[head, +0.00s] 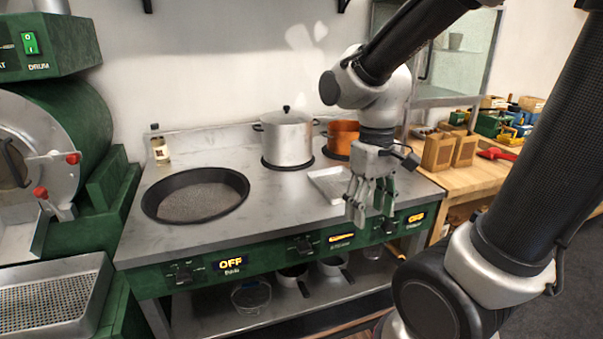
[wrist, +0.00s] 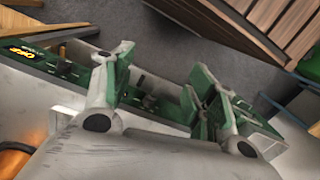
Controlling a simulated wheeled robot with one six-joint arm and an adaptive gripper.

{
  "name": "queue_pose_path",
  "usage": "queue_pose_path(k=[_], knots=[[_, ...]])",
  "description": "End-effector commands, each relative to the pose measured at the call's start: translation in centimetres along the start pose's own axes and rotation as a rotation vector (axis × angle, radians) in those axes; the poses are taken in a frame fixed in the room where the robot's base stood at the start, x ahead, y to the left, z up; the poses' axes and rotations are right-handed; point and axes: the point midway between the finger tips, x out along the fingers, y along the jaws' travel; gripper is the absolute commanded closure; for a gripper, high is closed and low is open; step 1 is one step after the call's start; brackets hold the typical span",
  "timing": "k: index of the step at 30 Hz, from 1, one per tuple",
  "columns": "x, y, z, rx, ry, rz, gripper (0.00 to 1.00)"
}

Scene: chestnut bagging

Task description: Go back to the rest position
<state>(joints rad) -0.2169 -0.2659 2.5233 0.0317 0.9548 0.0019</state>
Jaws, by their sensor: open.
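My gripper (head: 370,203) hangs pointing down in front of the right part of the steel stove counter (head: 270,215), near its front edge and control panel. Its green-padded fingers are spread and nothing is between them. In the wrist view my gripper (wrist: 160,95) also shows open and empty, with the green control panel (wrist: 70,68) and the grey floor beyond it.
A wide black pan (head: 195,194), a lidded steel pot (head: 287,137), an orange pot (head: 342,138) and a metal tray (head: 330,182) are on the counter. A green drum machine (head: 60,125) stands left. A wooden bench (head: 470,178) with paper bags (head: 437,151) stands right.

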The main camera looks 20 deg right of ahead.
Motion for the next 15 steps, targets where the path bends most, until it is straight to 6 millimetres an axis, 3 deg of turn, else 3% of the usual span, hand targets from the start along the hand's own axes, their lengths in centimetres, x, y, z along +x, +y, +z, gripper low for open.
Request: queue_pose_path(k=[5,15], knots=[[-0.8,0.3,0.4,0.001,0.029,0.006,0.43],[-7.9,3.7,3.9,0.14,0.366,0.038,0.43]])
